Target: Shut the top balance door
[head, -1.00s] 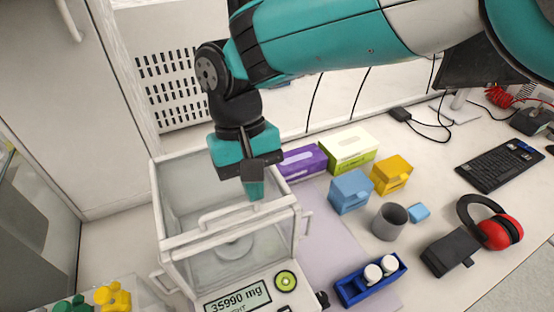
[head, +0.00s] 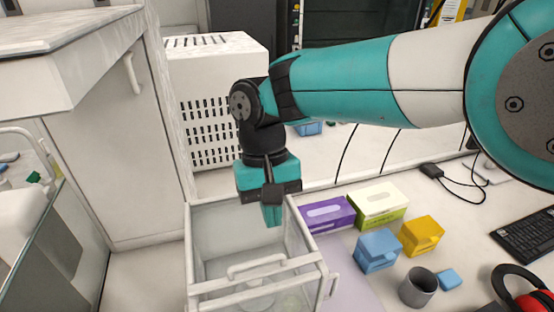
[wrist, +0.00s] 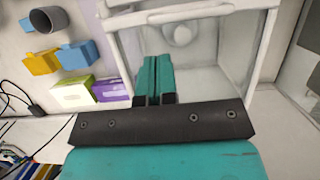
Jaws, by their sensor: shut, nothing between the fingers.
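The balance (head: 193,250) is a clear box with a white frame at the lower middle of the head view; its lower part is cut off. A white bar handle (head: 270,265) lies along the top near the front edge; it also shows in the wrist view (wrist: 180,14). The top door's pane is clear, so I cannot tell how far it is open. My gripper (head: 272,222) points down over the back part of the balance top, behind the handle and apart from it. Its teal fingers, close together in the wrist view (wrist: 154,62), are shut and empty.
A purple box (head: 328,215) and a green-white box (head: 378,204) stand right of the balance. Blue (head: 377,251) and yellow boxes (head: 422,236) and a grey cup (head: 418,288) are nearer. A white vented unit (head: 212,105) stands behind; a cabinet (head: 125,150) is at left.

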